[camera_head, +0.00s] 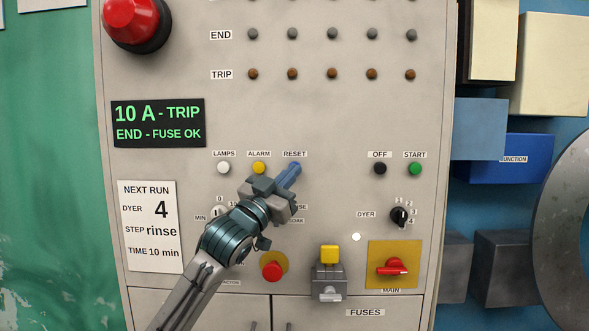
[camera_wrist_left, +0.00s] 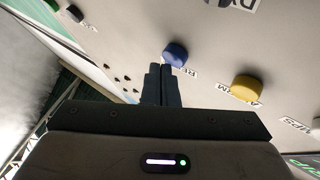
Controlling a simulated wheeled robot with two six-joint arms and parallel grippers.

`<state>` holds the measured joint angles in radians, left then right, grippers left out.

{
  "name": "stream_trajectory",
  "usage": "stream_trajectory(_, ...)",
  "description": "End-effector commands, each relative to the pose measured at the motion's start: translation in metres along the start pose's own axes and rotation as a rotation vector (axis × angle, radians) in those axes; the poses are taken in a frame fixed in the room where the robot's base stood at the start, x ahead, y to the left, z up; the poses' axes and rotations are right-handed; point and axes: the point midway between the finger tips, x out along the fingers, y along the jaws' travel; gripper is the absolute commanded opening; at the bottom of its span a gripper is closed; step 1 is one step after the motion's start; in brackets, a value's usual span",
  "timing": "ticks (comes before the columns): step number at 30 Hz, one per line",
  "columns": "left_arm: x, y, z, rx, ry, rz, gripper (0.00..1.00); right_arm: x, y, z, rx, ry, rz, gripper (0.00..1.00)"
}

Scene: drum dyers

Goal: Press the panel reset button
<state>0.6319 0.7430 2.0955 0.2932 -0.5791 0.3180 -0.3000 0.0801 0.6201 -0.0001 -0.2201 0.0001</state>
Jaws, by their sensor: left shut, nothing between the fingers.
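The blue reset button (camera_head: 296,167) sits under the RESET label on the grey panel (camera_head: 330,115). In the wrist view the blue button (camera_wrist_left: 175,53) shows just beyond my fingertips, slightly to their right. My left gripper (camera_head: 289,178) is shut and empty, its fingers pointing at the button and partly covering it in the head view. The closed fingers (camera_wrist_left: 162,72) also show in the wrist view. I cannot tell whether the tips touch the button. My right gripper is not in view.
The yellow alarm button (camera_head: 259,168) and white lamps button (camera_head: 223,168) are left of reset. Black off (camera_head: 380,168) and green start (camera_head: 415,168) buttons are right. My arm hides part of the lower controls. A red emergency knob (camera_head: 135,22) protrudes top left.

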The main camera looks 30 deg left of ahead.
Motion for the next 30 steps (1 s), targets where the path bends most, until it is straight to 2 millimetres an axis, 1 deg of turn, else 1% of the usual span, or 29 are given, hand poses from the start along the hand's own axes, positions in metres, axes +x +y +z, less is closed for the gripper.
stream_trajectory(30, 0.0064, -0.0047, 0.0048, 0.000, 0.000, 0.000, 0.00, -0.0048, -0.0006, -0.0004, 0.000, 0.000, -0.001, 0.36)
